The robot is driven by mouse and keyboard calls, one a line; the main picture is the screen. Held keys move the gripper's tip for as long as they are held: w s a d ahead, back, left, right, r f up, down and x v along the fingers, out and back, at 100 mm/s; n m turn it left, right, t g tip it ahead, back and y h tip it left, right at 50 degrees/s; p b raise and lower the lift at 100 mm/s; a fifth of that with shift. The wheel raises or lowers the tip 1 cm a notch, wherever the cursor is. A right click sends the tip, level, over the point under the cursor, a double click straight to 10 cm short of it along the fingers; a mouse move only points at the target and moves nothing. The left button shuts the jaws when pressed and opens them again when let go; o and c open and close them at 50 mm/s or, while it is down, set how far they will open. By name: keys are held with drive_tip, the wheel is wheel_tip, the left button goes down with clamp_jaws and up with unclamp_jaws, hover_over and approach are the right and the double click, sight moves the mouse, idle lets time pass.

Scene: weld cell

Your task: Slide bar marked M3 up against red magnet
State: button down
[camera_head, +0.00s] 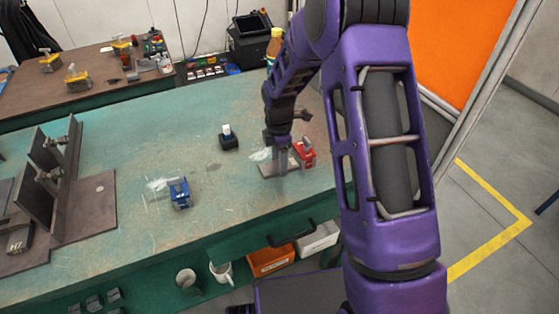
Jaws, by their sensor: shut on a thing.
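A red magnet (306,155) with a grey handle stands near the right end of the green table (110,130). My gripper (281,172) points down just left of it, fingers low at the table top. It is shut on a flat grey-brown bar (267,170) that lies beside the red magnet. The bar's right end is close to the magnet, but my fingers partly cover it and I cannot tell whether they touch. No M3 marking is readable on the bar from here.
A blue magnet (180,193) stands left of centre, and a small black block (228,139) with a pale top is behind. A steel fixture (60,175) fills the table's left. A block marked H7 (18,242) is at far left. The middle of the table is largely clear.

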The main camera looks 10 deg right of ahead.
drive_tip(key=shift+c, duration=1.3)
unclamp_jaws()
drive_tip(key=shift+s+a, duration=0.15)
drive_tip(key=shift+a, duration=0.35)
drive_tip(key=shift+o, duration=1.1)
drive_tip(key=shift+d, duration=0.2)
